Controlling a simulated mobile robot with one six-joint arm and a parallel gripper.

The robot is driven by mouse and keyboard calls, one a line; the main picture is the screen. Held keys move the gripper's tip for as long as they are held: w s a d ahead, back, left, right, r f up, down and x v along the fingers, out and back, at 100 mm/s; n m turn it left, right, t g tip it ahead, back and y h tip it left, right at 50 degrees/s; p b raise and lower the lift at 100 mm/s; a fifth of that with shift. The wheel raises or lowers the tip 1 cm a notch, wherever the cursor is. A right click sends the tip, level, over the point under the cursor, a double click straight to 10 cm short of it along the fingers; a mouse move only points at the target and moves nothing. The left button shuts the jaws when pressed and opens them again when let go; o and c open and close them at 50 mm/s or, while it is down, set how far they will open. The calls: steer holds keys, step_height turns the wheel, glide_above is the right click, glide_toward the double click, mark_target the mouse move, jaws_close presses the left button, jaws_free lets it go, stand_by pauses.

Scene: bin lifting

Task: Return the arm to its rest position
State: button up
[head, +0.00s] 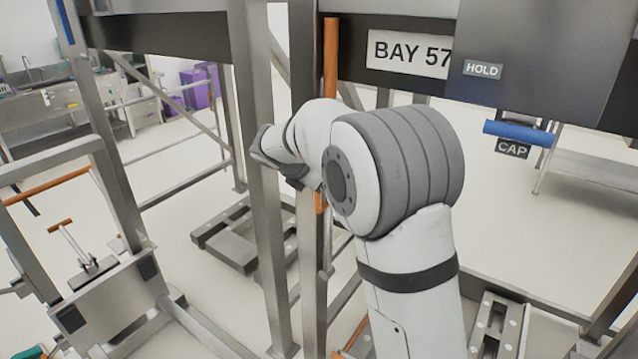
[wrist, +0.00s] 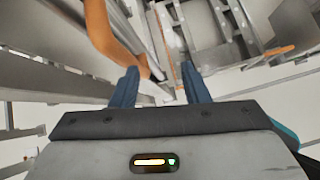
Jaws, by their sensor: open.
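My arm rises from the bottom of the head view and bends left toward a steel post (head: 268,230). My gripper (wrist: 159,76) shows in the wrist view with its two dark blue fingers apart and nothing held between them. An orange bar (wrist: 108,38) runs down beside the left fingertip; I cannot tell whether they touch. In the head view the fingers cannot be made out at the far end of the arm. An upright orange bar (head: 331,62) stands just behind the arm's wrist there.
Steel frame posts and rails stand close around the arm. A dark panel with a HOLD label (head: 483,69) and a blue bar (head: 518,131) are at the upper right. A BAY 57 sign (head: 408,54) hangs behind. An orange T-handle (head: 62,226) is at the left. Open floor shows beyond.

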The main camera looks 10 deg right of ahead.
steer(key=s+d+m+g+y+b, duration=0.1)
steer(key=s+d+m+b, duration=0.15)
steer(key=s+m, duration=0.5)
steer(key=s+d+m+g+y+b, duration=0.15)
steer(key=s+d+m, duration=0.25)
steer(key=s, duration=0.7)
steer(key=s+f+m+y, duration=0.2)
steer(key=s+m, duration=0.4)
steer(key=s, duration=0.3)
steer(key=s+f+m+y+b, duration=0.1)
steer(key=s+f+m+y, duration=0.1)
steer(key=s+f+m, duration=0.3)
steer(key=s+m, duration=0.2)
steer(key=s, duration=0.2)
steer(key=shift+s+f+b, duration=0.15)
steer(key=shift+f+b, duration=0.05)
steer(key=shift+b, duration=0.1)
